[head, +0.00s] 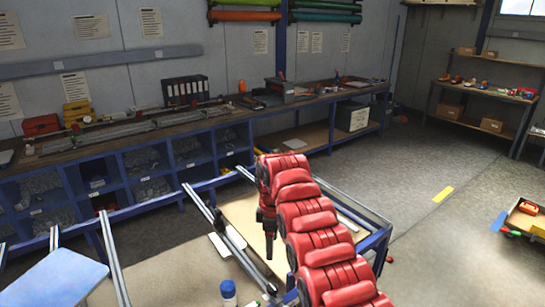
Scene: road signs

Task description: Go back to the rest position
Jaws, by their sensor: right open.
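My right arm, red and segmented, rises from the bottom right of the head view and bends over near the middle. My right gripper (268,250), dark and slim, hangs from its end and points down over the light-topped table (238,212). It is open, and I see nothing held in it. Its fingertips show only small and dark. My left arm and gripper are not in view.
A blue workbench with bins (130,165) runs along the back wall. Metal rails (115,262), a blue panel (55,278) and a blue-capped bottle (228,292) are at the near left. A cart with items (524,215) stands at right. Grey floor (430,250) lies clear between.

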